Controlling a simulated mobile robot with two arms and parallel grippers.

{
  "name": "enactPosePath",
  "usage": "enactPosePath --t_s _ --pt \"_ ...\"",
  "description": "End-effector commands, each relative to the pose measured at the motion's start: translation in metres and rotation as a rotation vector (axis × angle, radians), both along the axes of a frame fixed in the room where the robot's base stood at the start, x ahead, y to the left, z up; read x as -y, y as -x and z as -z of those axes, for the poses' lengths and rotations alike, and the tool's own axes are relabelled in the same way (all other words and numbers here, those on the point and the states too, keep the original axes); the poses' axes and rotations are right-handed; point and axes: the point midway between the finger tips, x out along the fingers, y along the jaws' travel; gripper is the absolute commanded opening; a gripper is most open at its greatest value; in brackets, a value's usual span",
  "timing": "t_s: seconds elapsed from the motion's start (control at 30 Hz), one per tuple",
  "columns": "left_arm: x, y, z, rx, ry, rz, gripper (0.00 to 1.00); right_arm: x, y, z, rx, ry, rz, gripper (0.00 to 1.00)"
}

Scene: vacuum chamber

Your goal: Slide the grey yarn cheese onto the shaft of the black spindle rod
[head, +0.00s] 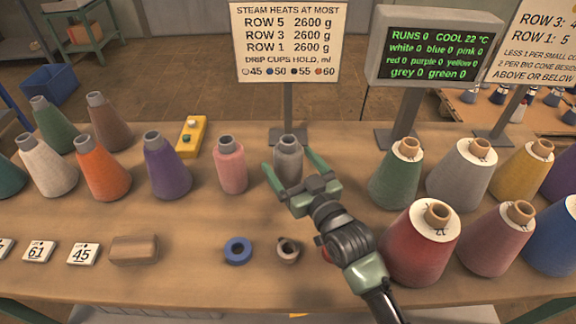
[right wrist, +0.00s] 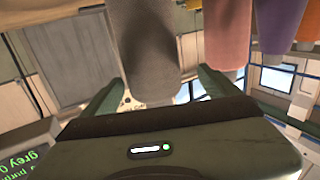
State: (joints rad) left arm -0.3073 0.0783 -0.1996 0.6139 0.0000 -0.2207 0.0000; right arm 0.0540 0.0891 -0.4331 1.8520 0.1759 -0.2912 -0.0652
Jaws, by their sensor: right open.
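The grey yarn cheese (head: 289,147) stands upright on the table, in front of the post of the steam sign. My right gripper (head: 288,161) reaches it from the front right, with one green finger on each side. In the right wrist view, the grey yarn cheese (right wrist: 148,45) shows between the spread fingers of my right gripper (right wrist: 160,80), and gaps show beside it. I cannot tell whether either finger touches it. I do not make out a black spindle rod in these views. My left gripper is not in view.
A pink cheese (head: 230,165) stands just left of the grey one, and a green cone (head: 395,180) to the right. A red cone (head: 420,250) stands close to my right arm. A blue ring (head: 238,250) and a brown block (head: 134,250) lie in front.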

Motion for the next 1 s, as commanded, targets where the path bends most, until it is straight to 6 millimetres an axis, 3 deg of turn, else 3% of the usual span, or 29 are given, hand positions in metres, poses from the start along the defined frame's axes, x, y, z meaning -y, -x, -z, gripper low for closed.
enactPosePath --t_s 0.17,0.47,0.77,1.0 --pt "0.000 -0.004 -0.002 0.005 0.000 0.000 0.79 -0.005 -0.012 -0.001 0.000 0.000 0.000 0.90" --pt "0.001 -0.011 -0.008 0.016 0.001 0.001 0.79 -0.018 -0.051 -0.003 0.000 -0.001 0.000 0.90" --pt "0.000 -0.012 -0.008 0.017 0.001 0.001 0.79 -0.020 -0.056 -0.002 0.000 0.000 0.000 0.90" --pt "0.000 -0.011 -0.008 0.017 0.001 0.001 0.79 -0.020 -0.055 -0.001 -0.001 0.000 0.000 0.26"
